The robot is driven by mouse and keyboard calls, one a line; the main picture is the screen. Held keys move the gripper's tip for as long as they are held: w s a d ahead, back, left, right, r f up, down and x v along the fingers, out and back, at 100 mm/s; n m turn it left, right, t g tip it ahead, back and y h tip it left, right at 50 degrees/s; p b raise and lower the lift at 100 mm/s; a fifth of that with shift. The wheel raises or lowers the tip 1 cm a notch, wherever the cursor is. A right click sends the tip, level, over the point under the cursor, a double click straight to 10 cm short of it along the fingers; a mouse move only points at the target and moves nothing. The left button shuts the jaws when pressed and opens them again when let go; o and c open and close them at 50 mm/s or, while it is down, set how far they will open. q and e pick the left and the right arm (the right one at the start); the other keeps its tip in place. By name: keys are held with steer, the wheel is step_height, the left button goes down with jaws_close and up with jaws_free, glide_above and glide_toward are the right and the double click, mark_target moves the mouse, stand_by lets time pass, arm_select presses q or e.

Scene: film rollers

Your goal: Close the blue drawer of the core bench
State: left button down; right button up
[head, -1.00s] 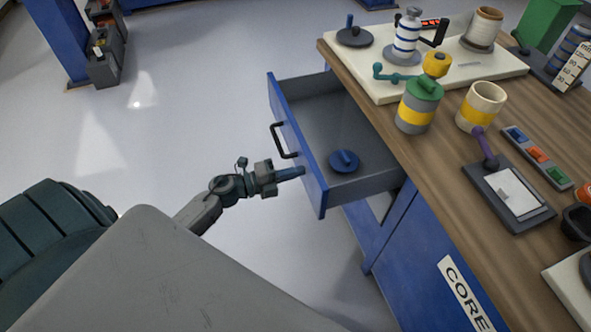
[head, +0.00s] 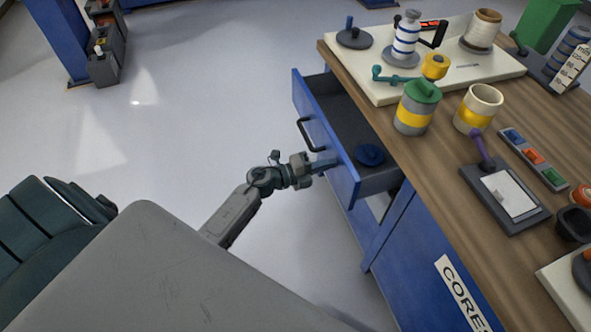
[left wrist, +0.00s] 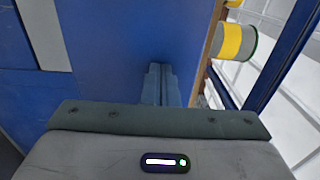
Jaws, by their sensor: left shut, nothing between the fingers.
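The blue drawer (head: 346,178) of the core bench stands partly open on the bench's left side in the head view. Its black bar handle (head: 306,135) is on the front panel, and a blue round knobbed piece (head: 369,154) lies inside. My left gripper (head: 332,163) is shut and empty, its fingertips at the drawer's front panel, to the near side of the handle. In the left wrist view the closed fingers (left wrist: 160,84) point at a blue panel (left wrist: 125,40); contact looks likely but the tips are hard to judge. My right gripper is not in view.
The wooden bench top (head: 440,160) holds a cream board (head: 385,92), a grey and yellow canister (head: 415,115), a cream mug (head: 478,110) and a dark clipboard-like plate (head: 505,200). Open floor (head: 200,120) lies left of the drawer.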

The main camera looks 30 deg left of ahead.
arm_select(q)
steer(key=x, duration=0.7)
steer(key=shift+w+d+r, duration=0.1)
steer(key=shift+w+d, duration=0.05)
steer(key=shift+w, duration=0.05)
steer(key=x, duration=0.7)
steer(key=shift+w+d, duration=0.2)
steer(key=shift+w, duration=0.1)
steer(key=shift+r, duration=0.15)
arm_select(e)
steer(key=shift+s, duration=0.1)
arm_select(q)
steer(key=shift+r, duration=0.1)
